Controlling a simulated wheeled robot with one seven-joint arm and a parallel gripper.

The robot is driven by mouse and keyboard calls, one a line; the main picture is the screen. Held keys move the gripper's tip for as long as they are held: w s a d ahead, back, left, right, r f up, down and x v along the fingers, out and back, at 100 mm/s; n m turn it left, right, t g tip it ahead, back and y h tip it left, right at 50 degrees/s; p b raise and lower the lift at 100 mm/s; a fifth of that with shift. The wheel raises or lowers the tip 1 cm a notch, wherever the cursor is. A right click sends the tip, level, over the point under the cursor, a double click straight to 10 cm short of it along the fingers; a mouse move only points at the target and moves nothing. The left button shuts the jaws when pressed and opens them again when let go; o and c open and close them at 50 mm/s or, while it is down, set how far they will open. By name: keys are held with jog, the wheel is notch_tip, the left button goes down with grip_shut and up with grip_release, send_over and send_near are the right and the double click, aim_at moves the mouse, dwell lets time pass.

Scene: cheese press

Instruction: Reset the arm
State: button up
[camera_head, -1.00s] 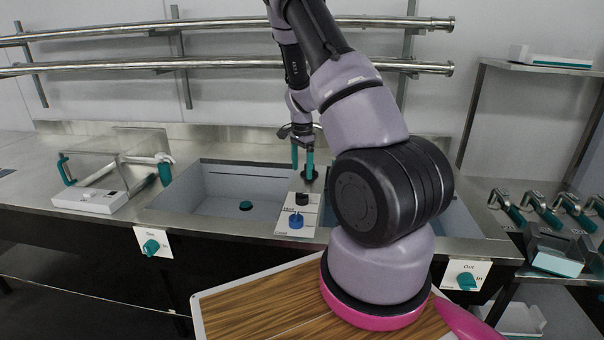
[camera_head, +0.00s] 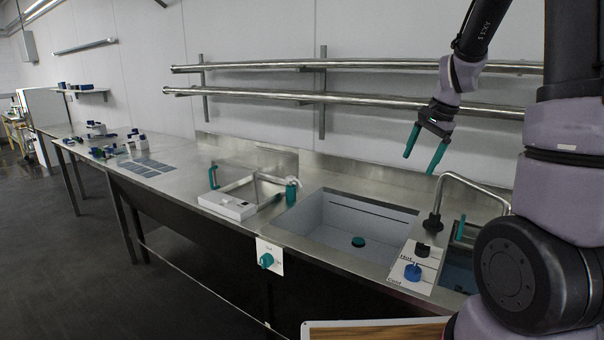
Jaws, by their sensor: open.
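My gripper (camera_head: 425,148) hangs in the air above the right part of the sink counter, with its two teal fingers spread apart and nothing between them. It is up and left of the bent metal faucet (camera_head: 470,181) and apart from it. My arm comes in from the right edge of the picture, with its upper links partly cut off by the frame.
A sink basin (camera_head: 313,222) lies below my gripper. The black and blue knobs (camera_head: 413,271) stand on a white plate beside it. A white device with teal handles (camera_head: 228,205) sits left of the basin. Two metal rails (camera_head: 258,67) run along the wall behind.

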jog(key=s+a+r+n+t, duration=0.2)
jog(key=s+a+r+n, duration=0.1)
jog(key=s+r, duration=0.4)
jog(key=s+a+r+n+t, duration=0.2)
jog(key=s+a+r+n, duration=0.2)
jog(key=s+r, duration=0.4)
jog(key=s, duration=0.6)
jog(key=shift+s+n, duration=0.15)
jog(key=shift+n, duration=0.15)
